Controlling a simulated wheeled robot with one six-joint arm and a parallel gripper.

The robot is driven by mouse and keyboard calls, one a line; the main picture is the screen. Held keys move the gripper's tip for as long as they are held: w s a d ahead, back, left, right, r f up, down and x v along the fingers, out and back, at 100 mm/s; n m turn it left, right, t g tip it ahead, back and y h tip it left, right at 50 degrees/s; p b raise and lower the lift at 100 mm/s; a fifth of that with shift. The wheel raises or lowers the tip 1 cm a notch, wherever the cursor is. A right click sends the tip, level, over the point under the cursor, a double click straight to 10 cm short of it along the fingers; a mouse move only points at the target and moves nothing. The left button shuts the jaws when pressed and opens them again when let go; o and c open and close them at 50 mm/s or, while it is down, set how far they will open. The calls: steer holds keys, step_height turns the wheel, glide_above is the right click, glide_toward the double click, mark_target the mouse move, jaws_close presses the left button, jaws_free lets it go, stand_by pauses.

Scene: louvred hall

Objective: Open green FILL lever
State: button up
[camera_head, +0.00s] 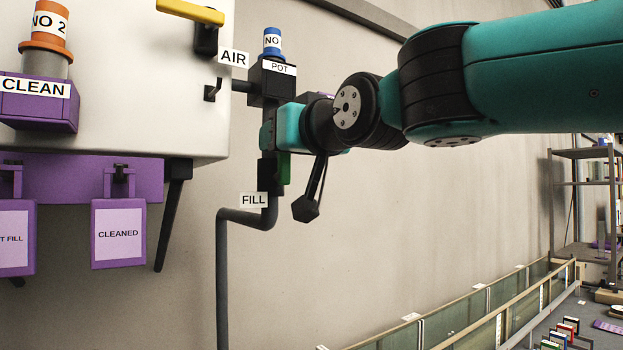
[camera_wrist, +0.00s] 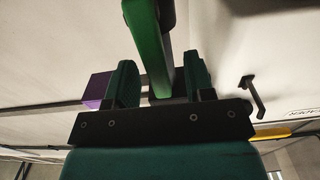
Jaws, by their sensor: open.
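The green FILL lever (camera_head: 284,168) shows in the head view as a narrow upright strip just below my gripper (camera_head: 270,137), beside the black fitting on the pipe; its upper part is hidden behind the gripper. The FILL label (camera_head: 254,200) is on the pipe below. In the wrist view the green lever (camera_wrist: 149,45) is a long bar that reaches from the top edge down between the two fingers of my gripper (camera_wrist: 161,80). The fingers stand apart on either side of it. A gap shows on the left; contact on the right is unclear.
The black POT block (camera_head: 272,82) with a blue NO piece (camera_head: 272,42) sits just above my gripper. A grey pipe (camera_head: 222,280) runs down the wall.

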steer(key=b+v, duration=0.4)
steer(key=v, duration=0.3)
